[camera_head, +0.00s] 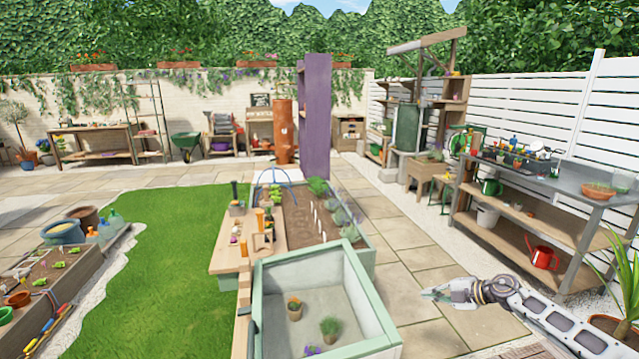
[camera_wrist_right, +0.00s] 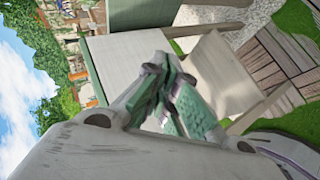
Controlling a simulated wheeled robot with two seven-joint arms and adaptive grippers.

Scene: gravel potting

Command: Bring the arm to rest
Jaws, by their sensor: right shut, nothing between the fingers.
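My right gripper (camera_head: 430,294) is at the end of my right arm, which comes in from the lower right in the head view. It is out over the paving, to the right of the green-framed planter box (camera_head: 383,318) and apart from it. In the right wrist view the fingers of my right gripper (camera_wrist_right: 165,85) are shut together with nothing between them. My left gripper is not in view.
The planter box holds small plants, one in a pot (camera_head: 295,309). A wooden bench (camera_head: 222,262) with pots adjoins it. A metal-topped potting table (camera_head: 570,185) with a red watering can (camera_head: 541,258) stands right. Paving (camera_head: 410,262) lies clear between.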

